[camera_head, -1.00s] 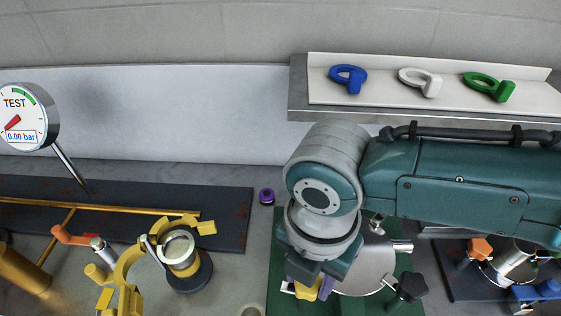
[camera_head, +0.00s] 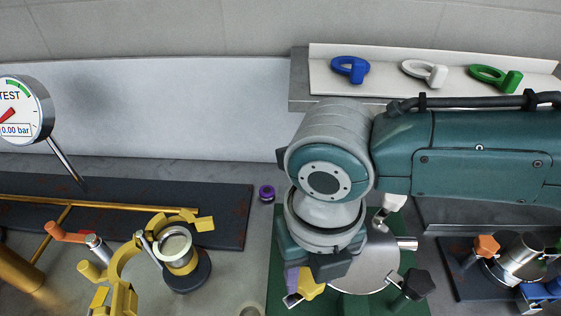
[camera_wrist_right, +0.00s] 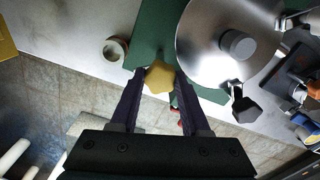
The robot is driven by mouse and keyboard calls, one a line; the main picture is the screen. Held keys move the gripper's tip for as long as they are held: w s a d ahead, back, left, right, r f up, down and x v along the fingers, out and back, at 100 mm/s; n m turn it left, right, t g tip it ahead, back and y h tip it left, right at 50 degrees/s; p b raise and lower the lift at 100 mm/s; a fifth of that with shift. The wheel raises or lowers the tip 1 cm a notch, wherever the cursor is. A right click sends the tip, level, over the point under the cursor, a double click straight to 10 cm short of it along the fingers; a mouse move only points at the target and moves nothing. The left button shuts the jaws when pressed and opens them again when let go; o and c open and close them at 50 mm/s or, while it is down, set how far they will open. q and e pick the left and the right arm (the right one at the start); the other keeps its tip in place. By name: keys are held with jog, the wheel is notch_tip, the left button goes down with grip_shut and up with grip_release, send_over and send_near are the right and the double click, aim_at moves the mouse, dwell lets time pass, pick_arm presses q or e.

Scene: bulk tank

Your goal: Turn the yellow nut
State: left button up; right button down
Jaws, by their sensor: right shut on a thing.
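The yellow nut (camera_head: 312,285) is a lobed knob at the near left edge of a round steel lid (camera_head: 365,262). In the right wrist view the yellow nut (camera_wrist_right: 158,77) sits between the tips of the two dark purple fingers of my right gripper (camera_wrist_right: 158,73). My right gripper is shut on it, with a finger on each side. In the head view the wrist hides part of the nut and the lid, and a purple finger shows left of the nut. My left gripper is in neither view.
A black knob (camera_head: 412,285) stands at the lid's right, on a green base (camera_head: 283,262). A shelf (camera_head: 395,88) with blue, white and green rings is behind the arm. A pressure gauge (camera_head: 18,112), a purple ring (camera_head: 267,192) and yellow pipe fittings (camera_head: 180,258) are to the left.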

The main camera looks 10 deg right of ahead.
aim_at(310, 278)
jog(key=shift+n, duration=0.4)
jog(key=shift+c, duration=1.9)
grip_release()
jog(key=shift+r, duration=0.15)
notch_tip(310, 278, up, 10)
